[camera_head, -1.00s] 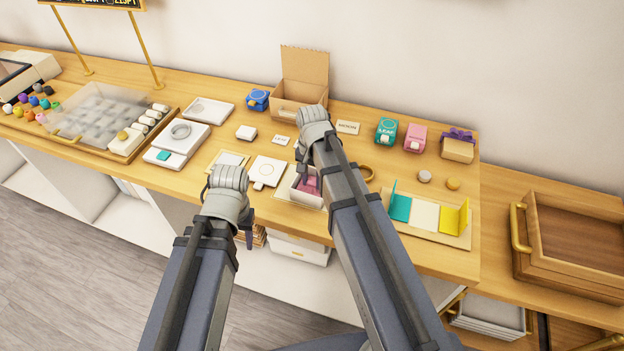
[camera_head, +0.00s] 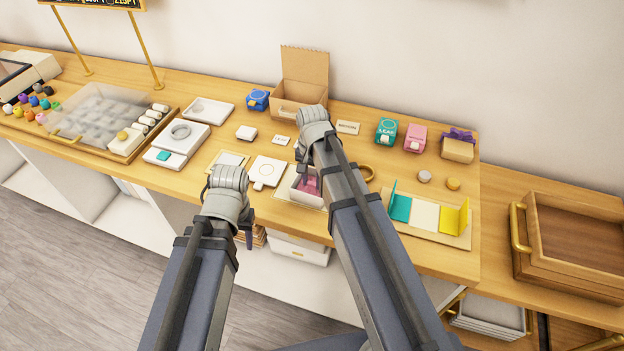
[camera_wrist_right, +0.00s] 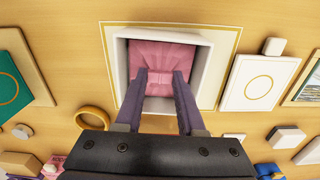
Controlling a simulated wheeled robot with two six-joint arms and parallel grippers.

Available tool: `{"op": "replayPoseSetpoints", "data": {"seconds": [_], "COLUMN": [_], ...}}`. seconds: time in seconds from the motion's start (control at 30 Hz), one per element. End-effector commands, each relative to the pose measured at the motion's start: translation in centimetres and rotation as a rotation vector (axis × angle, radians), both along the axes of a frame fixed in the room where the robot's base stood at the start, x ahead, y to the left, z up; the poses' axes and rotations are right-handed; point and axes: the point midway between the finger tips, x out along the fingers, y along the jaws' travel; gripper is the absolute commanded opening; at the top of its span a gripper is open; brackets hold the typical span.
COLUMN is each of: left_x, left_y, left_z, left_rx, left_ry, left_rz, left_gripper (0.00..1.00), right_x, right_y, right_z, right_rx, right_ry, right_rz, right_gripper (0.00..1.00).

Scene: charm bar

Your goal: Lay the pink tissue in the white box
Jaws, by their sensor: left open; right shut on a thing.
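The white box (camera_head: 303,198) is open and stands on a gold-edged mat near the table's front edge. In the right wrist view the white box (camera_wrist_right: 119,60) holds the pink tissue (camera_wrist_right: 162,56), which lies inside its walls with gathered folds. My right gripper (camera_wrist_right: 160,82) reaches into the box and is shut on the near part of the tissue. In the head view my right arm partly hides the box and the pink tissue (camera_head: 310,185). My left gripper (camera_head: 248,236) is open and empty, in front of the table edge and left of the box.
A white card with a ring (camera_head: 267,171) lies left of the box. A gold ring (camera_head: 368,172) and a teal, white and yellow folder (camera_head: 425,214) lie to its right. An open cardboard box (camera_head: 302,85) stands behind. Several small boxes stand at the back right.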

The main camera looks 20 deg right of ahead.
Motion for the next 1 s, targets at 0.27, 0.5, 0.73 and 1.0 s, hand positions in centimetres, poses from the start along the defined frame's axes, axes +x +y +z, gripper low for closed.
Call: {"op": "replayPoseSetpoints", "data": {"seconds": [0.27,0.5,0.73,1.0], "left_x": [-0.01,0.0,-0.01,0.0], "left_y": [0.0,0.0,0.0,0.0], "left_z": [-0.1,-0.45,-0.59,-0.64], "left_rx": [0.0,0.0,0.0,0.0], "left_ry": [0.0,0.0,0.0,0.0], "left_rz": [0.0,0.0,0.0,0.0], "left_gripper": [0.5,0.5,0.5,0.5], "right_x": [0.0,0.0,0.0,0.0], "right_y": [0.0,0.0,0.0,0.0], "right_z": [-0.1,-0.45,-0.59,-0.64], "right_rx": [0.0,0.0,0.0,0.0], "right_ry": [0.0,0.0,0.0,0.0], "right_rz": [0.0,0.0,0.0,0.0], "right_gripper": [0.0,0.0,0.0,0.0]}}
